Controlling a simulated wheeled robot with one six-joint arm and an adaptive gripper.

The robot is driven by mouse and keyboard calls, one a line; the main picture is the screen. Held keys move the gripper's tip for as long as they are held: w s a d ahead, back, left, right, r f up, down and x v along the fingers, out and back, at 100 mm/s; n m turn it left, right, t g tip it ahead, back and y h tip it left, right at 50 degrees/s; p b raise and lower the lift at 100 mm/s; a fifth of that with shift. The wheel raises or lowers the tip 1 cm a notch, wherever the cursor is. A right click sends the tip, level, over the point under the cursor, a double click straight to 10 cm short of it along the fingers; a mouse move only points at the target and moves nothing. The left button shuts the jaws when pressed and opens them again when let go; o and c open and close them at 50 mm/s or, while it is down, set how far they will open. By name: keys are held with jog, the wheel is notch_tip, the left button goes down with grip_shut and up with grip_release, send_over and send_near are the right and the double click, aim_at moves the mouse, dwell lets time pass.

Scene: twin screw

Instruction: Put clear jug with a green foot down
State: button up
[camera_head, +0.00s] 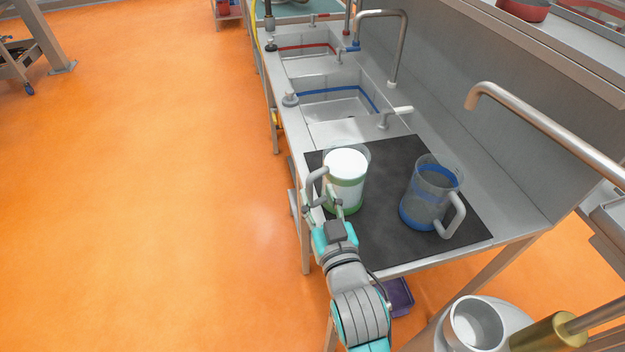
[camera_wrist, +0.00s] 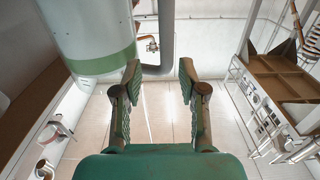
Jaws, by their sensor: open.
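The clear jug with a green foot (camera_head: 345,182) stands upright on the black mat (camera_head: 390,238), at its left side. It holds something white. Its grey handle (camera_head: 313,185) faces left. My gripper (camera_head: 320,198) is open at the near left side of this jug, close to the handle. In the wrist view, the jug's green band (camera_wrist: 105,60) is at upper left, and the handle (camera_wrist: 166,40) comes down between and beyond the fingertips of my gripper (camera_wrist: 159,75). Clear space shows between both fingers and the handle.
A clear jug with a blue foot (camera_head: 424,205) stands on the mat to the right, handle toward the lower right. Sink basins (camera_head: 335,103) lie behind the mat. A bent tap pipe (camera_head: 540,122) reaches in from the right. The orange floor (camera_head: 170,200) at left is free.

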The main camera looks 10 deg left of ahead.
jog(key=shift+v, duration=2.15)
jog(key=shift+m+h, duration=0.4)
jog(key=shift+h, duration=0.4)
jog(key=s+d+f, duration=0.4)
jog(key=d+f, duration=0.1)
jog(key=s+d+f, duration=0.2)
jog(key=d+f, duration=0.1)
jog(key=shift+s, duration=0.1)
jog(key=s+d+f+m+h, duration=0.1)
jog(key=s+d, duration=0.3)
jog(key=s, duration=0.5)
jog(key=s+d+f+m+g+h, duration=0.1)
jog(key=s+d+f+h, duration=0.1)
jog(key=s+d, duration=0.3)
jog(key=s+d+f+m+h, duration=0.1)
jog(key=s+d, duration=0.3)
jog(key=s, duration=1)
jog(key=shift+d+f+m+g+h, duration=0.4)
jog(key=shift+f+h, duration=0.3)
jog(key=shift+o, duration=0.5)
